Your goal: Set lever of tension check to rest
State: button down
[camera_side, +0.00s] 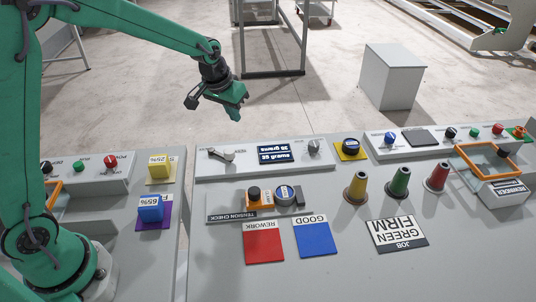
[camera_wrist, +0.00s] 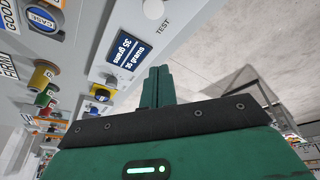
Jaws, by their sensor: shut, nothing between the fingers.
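The tension check lever (camera_side: 222,154) is on the left end of a grey panel box in the side view. Its dark handle points left from a pale round pivot. Small labels beside it are too small to read surely. A dark display (camera_side: 277,154) on the same box reads 35 grams; it also shows in the wrist view (camera_wrist: 129,48), near a printed TEST label (camera_wrist: 163,27). A TENSION CHECK plate (camera_side: 231,217) lies in front. My gripper (camera_side: 241,100) is shut and empty, above and behind the box, apart from the lever. Its closed fingers show in the wrist view (camera_wrist: 157,86).
A grey knob (camera_side: 314,147) is on the box's right end. Space around my gripper is clear.

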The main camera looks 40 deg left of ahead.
aim_at(227, 155)
jog(key=shift+f, duration=0.15)
dwell(0.3)
jog(key=x, duration=0.9)
jog(key=shift+w+a+f, duration=0.15)
jog(key=shift+f, duration=0.25)
jog(key=shift+s, duration=1.9)
jog(key=shift+s+d+m, duration=0.3)
jog(key=shift+s+m, duration=0.1)
jog(key=shift+m, duration=0.1)
jog(key=shift+s+d+m, duration=0.15)
jog(key=shift+s+m, duration=0.55)
jog(key=shift+m, duration=0.3)
jog(key=shift+s, duration=1.15)
jog(key=shift+s+a, duration=0.25)
jog(key=shift+s, duration=0.35)
jog(key=shift+s+a, duration=0.25)
jog(key=shift+s, duration=0.3)
